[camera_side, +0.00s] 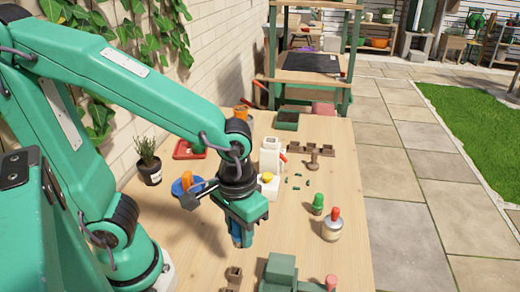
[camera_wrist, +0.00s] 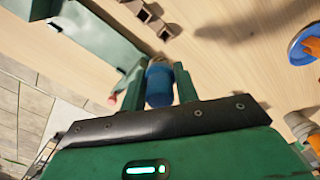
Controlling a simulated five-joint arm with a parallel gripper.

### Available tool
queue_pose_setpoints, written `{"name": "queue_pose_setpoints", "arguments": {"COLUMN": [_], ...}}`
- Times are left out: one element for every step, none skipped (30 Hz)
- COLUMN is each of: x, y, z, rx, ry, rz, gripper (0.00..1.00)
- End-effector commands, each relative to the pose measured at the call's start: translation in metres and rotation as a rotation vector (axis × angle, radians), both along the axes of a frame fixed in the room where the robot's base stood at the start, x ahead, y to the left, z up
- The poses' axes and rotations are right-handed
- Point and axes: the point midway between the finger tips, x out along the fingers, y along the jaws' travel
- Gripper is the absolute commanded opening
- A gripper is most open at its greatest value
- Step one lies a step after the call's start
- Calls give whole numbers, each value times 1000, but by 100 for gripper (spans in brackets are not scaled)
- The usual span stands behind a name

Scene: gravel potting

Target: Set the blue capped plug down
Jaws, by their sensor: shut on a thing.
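My gripper (camera_side: 240,238) points down over the near part of the wooden table. Its two green fingers are shut on the blue capped plug (camera_wrist: 159,86), which sits between them in the wrist view. The fingers also show in the wrist view (camera_wrist: 159,90). In the side view only a sliver of the blue plug (camera_side: 237,231) shows beside the fingers. I cannot tell whether the plug's lower end touches the table.
A green block-shaped thing (camera_side: 281,270) and small brown pots (camera_side: 233,276) stand near the front. A green plug (camera_side: 318,205) and a red-topped jar (camera_side: 332,229) stand at right. A blue saucer (camera_side: 178,188) lies left. Table between gripper and jar looks clear.

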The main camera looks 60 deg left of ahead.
Motion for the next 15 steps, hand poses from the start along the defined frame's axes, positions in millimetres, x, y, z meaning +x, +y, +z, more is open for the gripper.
{"name": "queue_pose_setpoints", "arguments": {"x": [0,0,0,1,0,0,4,7,10,13,16,20,23,27,31], "y": [0,0,0,0,0,0,2,3,4,5,6,8,9,11,13], "z": [5,8,13,16,19,24,23,23,24,24,25,25,26,27,28], "rx": [-1,-2,-1,-2,-1,-2,1,1,1,1,1,0,1,1,1], "ry": [-1,-2,-2,-2,-2,-2,1,1,2,2,2,2,2,2,2], "rz": [0,0,0,0,0,1,21,36,53,68,85,105,121,140,164], "gripper": [9,9,9,9,9,9,9,9,9,9,9,9,9,9,9]}}
